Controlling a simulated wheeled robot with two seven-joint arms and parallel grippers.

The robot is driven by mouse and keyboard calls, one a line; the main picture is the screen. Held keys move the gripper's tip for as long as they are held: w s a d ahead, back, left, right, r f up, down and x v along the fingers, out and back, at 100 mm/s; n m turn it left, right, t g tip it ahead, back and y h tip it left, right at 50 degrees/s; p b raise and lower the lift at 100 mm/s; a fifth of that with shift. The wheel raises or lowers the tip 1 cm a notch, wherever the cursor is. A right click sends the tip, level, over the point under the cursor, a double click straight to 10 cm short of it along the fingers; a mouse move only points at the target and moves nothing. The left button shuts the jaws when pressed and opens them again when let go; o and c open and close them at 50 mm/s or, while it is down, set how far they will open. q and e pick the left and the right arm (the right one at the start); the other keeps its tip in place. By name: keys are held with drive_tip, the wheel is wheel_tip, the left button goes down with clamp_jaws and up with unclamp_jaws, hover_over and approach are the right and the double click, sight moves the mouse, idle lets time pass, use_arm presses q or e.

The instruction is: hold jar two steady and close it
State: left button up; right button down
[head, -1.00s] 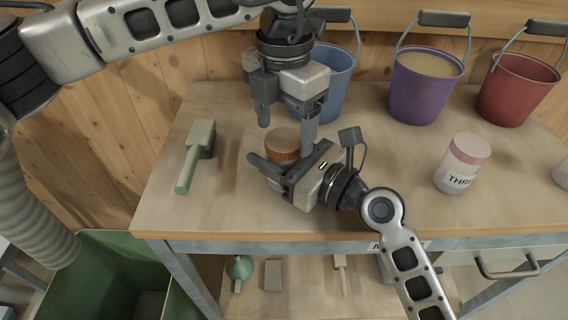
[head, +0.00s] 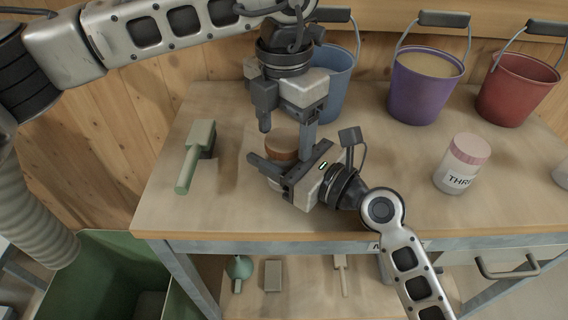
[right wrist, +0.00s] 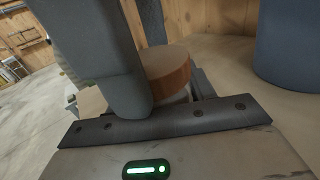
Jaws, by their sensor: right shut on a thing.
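Jar two (head: 273,183) stands on the bench, mostly hidden behind my right gripper. Its brown lid (head: 282,147) sits on top; whether it is tight cannot be told. The lid (right wrist: 165,74) also shows in the right wrist view, with a little of the pale jar (right wrist: 176,98) below it. My right gripper (head: 270,170) is shut on the jar's body from the front right. My left gripper (head: 285,136) points down from above with its fingers apart, one on each side of the lid. Contact between these fingers and the lid cannot be seen.
A green brush-like tool (head: 196,155) lies at the left. A jar with a pink lid (head: 462,165) stands at the right. Blue (head: 338,85), purple (head: 424,90) and red (head: 517,90) buckets stand along the back.

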use_arm(q)
drive_tip(key=shift+o, duration=0.4)
drive_tip(key=shift+r, duration=0.1)
wheel_tip(320, 180, up, 12)
idle(0.4)
use_arm(e)
drive_tip(key=shift+c, duration=2.3)
unclamp_jaws()
drive_tip(key=shift+d, duration=0.1)
drive_tip(key=b+v, duration=0.1)
drive_tip(key=v, duration=1.3)
drive_tip(key=shift+s+d+f+b, duration=0.1)
drive_tip(key=shift+s+f+b, duration=0.05)
drive_tip(key=shift+s+b, duration=0.15)
use_arm(q)
drive_tip(key=shift+f, duration=1)
use_arm(e)
drive_tip(key=shift+s+d, duration=0.35)
drive_tip(key=shift+d, duration=0.2)
